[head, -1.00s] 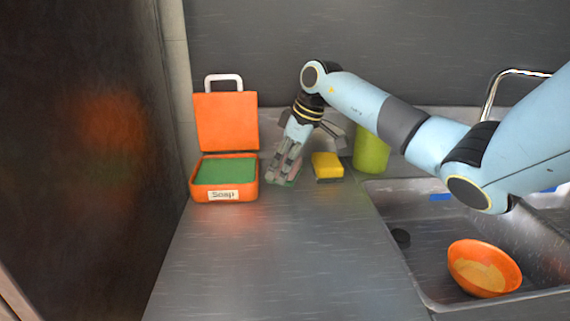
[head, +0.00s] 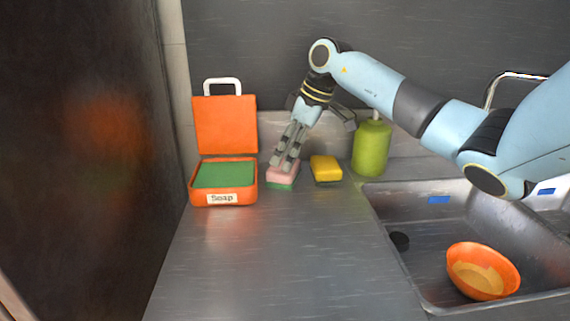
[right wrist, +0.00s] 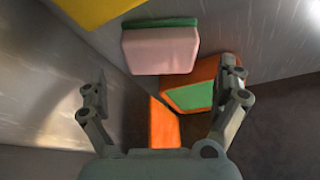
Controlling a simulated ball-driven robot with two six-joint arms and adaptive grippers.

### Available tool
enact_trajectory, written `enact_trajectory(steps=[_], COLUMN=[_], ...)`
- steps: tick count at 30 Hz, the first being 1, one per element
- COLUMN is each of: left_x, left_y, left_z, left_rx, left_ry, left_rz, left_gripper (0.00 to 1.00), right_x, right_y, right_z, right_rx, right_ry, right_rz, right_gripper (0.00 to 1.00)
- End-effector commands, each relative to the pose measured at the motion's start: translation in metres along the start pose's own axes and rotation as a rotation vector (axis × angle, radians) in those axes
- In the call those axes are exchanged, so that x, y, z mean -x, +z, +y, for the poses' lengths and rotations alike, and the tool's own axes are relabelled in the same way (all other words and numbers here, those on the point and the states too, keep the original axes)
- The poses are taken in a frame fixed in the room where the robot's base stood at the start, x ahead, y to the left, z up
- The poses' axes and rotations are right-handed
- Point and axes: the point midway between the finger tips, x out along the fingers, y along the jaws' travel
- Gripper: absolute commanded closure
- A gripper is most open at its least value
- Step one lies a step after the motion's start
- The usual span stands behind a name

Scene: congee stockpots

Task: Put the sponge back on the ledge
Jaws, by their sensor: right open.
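A pink sponge with a green layer (head: 281,183) lies on the back part of the grey metal counter, between the soap box and a yellow sponge (head: 326,166). In the right wrist view the pink and green sponge (right wrist: 160,50) lies ahead of the fingers, not between them. My right gripper (head: 284,163) is open and empty just above it, fingers pointing down, hiding part of its top in the head view. A raised grey ledge (head: 275,132) runs along the wall behind. My left gripper is not in view.
An orange soap box (head: 224,199) with a green block stands open at left. A green bottle (head: 371,150) stands right of the yellow sponge. The sink (head: 432,235) holds an orange bowl (head: 483,271). The front counter is clear.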

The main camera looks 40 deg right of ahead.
Motion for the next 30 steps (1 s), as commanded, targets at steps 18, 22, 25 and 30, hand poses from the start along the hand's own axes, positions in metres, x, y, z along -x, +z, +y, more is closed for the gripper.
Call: enact_trajectory(steps=[18, 22, 25, 30], left_x=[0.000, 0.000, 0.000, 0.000], left_y=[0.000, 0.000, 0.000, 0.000], left_z=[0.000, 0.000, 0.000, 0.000], left_rx=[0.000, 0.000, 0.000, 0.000], left_ry=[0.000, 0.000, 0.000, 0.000], left_rz=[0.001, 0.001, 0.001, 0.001], left_gripper=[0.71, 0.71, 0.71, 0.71], right_x=[0.071, 0.071, 0.071, 0.070], right_y=[0.000, 0.000, 0.000, 0.000], right_z=[0.000, 0.000, 0.000, 0.000], right_rx=[0.000, 0.000, 0.000, 0.000], right_ry=[-0.001, -0.001, -0.001, -0.001], right_rz=[0.000, 0.000, 0.000, 0.000], right_gripper=[0.00, 0.00, 0.00, 0.00])
